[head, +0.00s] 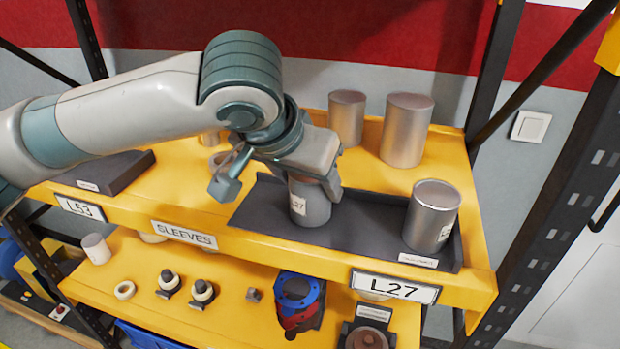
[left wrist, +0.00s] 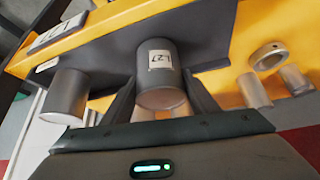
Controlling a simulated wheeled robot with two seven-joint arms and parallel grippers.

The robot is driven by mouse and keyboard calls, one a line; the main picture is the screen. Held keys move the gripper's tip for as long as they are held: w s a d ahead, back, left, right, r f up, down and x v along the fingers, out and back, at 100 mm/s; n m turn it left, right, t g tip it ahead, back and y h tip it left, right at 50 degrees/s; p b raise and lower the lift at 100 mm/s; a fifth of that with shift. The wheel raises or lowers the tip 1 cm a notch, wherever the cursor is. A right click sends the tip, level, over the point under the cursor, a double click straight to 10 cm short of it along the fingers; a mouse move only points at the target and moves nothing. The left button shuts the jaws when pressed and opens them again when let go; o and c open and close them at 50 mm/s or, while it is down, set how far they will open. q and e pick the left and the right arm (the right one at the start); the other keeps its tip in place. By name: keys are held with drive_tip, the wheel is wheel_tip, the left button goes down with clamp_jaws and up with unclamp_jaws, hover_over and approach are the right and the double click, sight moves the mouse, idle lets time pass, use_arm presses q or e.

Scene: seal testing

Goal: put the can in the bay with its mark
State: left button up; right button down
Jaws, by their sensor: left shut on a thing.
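A grey can (head: 309,209) with a white label reading L27 stands upright at the dark tray (head: 372,226) on the upper yellow shelf. The tray lies behind the shelf-edge plate L27 (head: 394,287). My left gripper (head: 314,182) is shut on the can from above and behind, hiding its top. In the left wrist view the can (left wrist: 162,80) sits between the two fingers, its L27 label showing. I cannot tell whether its base touches the tray floor. Another grey can (head: 431,217) stands in the right end of the tray.
Two taller metal cylinders (head: 407,130) (head: 346,118) stand behind the tray. A dark block (head: 105,172) lies left, by plate L53 (head: 80,208). The lower shelf, under the SLEEVES plate (head: 184,235), holds rings, small parts and a blue-red fitting (head: 299,298). Black uprights flank the shelves.

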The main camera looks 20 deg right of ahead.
use_arm(q)
drive_tip(key=o, duration=1.3)
drive_tip(key=shift+f, duration=0.1)
drive_tip(key=shift+r, duration=0.2)
drive_tip(key=shift+s+a+r, duration=0.1)
drive_tip(key=shift+r, duration=0.05)
drive_tip(key=shift+b+v, duration=1.95)
drive_tip(key=shift+v, duration=3.85)
